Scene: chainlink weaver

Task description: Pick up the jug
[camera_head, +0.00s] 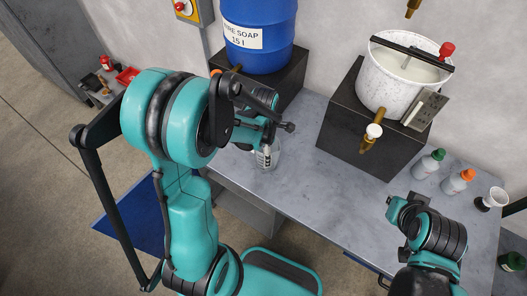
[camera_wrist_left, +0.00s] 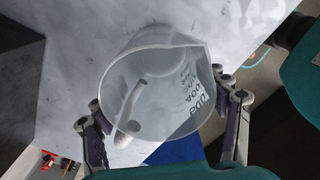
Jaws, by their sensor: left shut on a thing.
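The jug (camera_wrist_left: 160,88) is clear plastic with dark printed markings on its side. In the left wrist view I look down into its open top, and it fills the middle between the two fingers. My left gripper (camera_wrist_left: 165,125) is shut on the jug, with a finger on each side of it. In the head view the jug (camera_head: 267,156) is small and partly hidden behind my left gripper (camera_head: 262,150), at the grey table's left part. I cannot tell whether it touches the tabletop.
A blue soap barrel (camera_head: 259,38) and a white bucket (camera_head: 404,77) with a tap (camera_head: 371,136) stand on black blocks (camera_head: 352,132) along the wall. Several small bottles (camera_head: 457,181) and a white cup (camera_head: 493,198) stand at the table's right. The middle of the grey table (camera_head: 318,190) is clear.

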